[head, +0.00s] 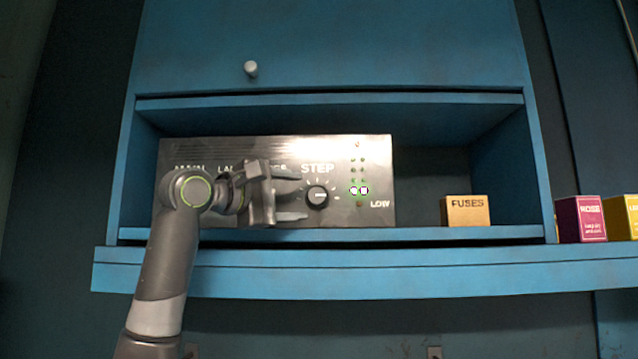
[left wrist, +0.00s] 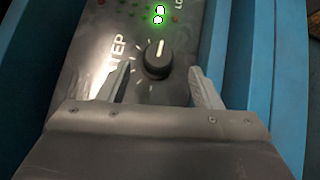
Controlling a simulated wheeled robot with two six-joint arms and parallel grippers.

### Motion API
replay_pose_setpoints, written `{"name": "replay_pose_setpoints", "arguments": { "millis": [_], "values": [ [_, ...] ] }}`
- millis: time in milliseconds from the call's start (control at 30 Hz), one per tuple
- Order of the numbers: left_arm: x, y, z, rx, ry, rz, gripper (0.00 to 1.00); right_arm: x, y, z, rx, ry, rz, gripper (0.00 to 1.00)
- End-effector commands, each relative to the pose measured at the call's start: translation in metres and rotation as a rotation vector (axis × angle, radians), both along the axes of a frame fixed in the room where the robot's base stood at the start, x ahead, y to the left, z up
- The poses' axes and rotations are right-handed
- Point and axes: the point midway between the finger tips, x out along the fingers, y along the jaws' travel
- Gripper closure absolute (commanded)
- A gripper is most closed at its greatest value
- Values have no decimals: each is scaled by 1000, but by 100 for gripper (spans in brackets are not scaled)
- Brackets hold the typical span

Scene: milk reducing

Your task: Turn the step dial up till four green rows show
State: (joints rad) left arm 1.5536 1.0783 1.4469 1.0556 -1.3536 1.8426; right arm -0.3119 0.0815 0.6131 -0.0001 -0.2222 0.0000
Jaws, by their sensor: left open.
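The step dial (head: 318,196) is a round black knob under the word STEP on the metal panel (head: 230,155). Its white mark points right, toward the lamp columns. One row of lamps (head: 359,190) glows bright green; the rows above it are dim. My left gripper (head: 302,197) is open just left of the dial. In the left wrist view, the dial (left wrist: 157,60) sits between and slightly beyond the tips of my left gripper (left wrist: 159,72), with gaps on both sides. I see no contact. The lit lamp pair (left wrist: 158,14) shows at the top. My right gripper is out of view.
The panel stands in a blue shelf bay (head: 440,235). A FUSES box (head: 466,211) stands to its right. A purple box (head: 581,219) and a yellow box (head: 620,217) stand farther right. A cabinet door with a pale knob (head: 251,69) is above. My left forearm covers the panel's lower left.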

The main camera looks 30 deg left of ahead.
Motion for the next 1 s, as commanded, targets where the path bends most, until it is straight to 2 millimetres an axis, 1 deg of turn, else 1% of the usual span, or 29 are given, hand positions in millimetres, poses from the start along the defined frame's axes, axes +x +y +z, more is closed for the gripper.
{"name": "replay_pose_setpoints", "arguments": {
  "millis": [33, 100, 167, 267, 400, 600, 833, 867, 1000],
  "values": [
    [10, -3, 6, 0, 3, -1, 41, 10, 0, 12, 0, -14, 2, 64],
    [22, -6, 7, -1, 3, -2, 41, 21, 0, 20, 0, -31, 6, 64],
    [32, -8, 8, -1, 1, -1, 41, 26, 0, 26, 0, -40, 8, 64],
    [46, -11, 8, 0, 2, 0, 41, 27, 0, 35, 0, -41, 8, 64],
    [59, -14, 8, 0, 0, 1, 41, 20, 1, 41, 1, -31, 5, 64],
    [68, -16, 6, 1, 0, 1, 41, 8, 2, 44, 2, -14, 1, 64],
    [68, -16, 5, 1, -1, 1, 41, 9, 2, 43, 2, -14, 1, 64],
    [68, -16, 5, 1, -1, 1, 43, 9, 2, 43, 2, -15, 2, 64],
    [67, -16, 6, 1, -1, 1, 61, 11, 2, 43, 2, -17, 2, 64]
  ]
}}
